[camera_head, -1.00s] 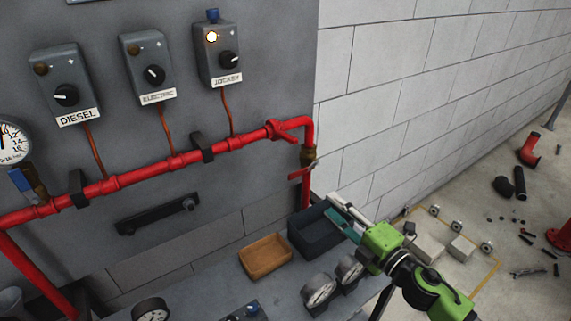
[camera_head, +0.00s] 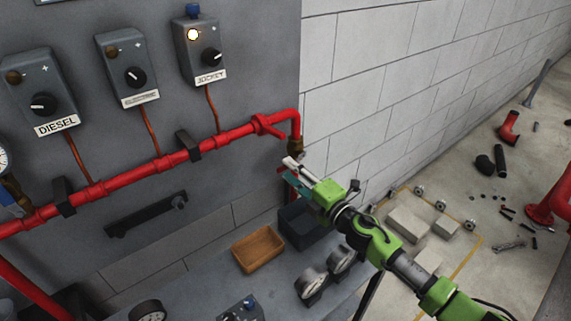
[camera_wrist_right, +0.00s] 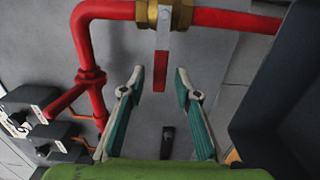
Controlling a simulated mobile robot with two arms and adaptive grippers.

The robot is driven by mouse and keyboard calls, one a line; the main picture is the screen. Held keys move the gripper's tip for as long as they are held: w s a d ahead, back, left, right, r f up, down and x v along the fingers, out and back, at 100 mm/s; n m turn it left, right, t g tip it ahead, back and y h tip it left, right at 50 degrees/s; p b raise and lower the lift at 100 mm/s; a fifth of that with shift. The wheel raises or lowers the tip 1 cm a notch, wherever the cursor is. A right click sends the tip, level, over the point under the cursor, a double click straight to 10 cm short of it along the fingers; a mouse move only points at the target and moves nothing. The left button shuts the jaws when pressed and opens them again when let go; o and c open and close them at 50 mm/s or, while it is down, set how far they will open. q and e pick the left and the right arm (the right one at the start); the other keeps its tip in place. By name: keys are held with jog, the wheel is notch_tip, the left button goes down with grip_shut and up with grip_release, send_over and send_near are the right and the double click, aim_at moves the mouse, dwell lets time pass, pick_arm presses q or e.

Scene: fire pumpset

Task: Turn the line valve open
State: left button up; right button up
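The line valve is a brass body (camera_head: 296,145) on the vertical red pipe at the right end of the pipework. In the wrist view the brass body (camera_wrist_right: 166,14) is at the top, and its red lever (camera_wrist_right: 160,70) points crosswise to the pipe. My right gripper (camera_head: 291,167) is just below the valve in the head view and hides most of the lever. In the wrist view the right gripper (camera_wrist_right: 158,80) is open, with the lever's end showing between its fingertips; contact is not visible. My left gripper is not in view.
Control boxes labelled DIESEL (camera_head: 40,95), ELECTRIC (camera_head: 131,72) and JOCKEY (camera_head: 200,55) hang on the grey panel. A dark bin (camera_head: 302,232) and a brown tray (camera_head: 258,249) sit below, beside gauges (camera_head: 312,283). Parts lie on the floor at right.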

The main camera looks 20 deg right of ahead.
jog(key=shift+x, duration=1.5)
grip_shut()
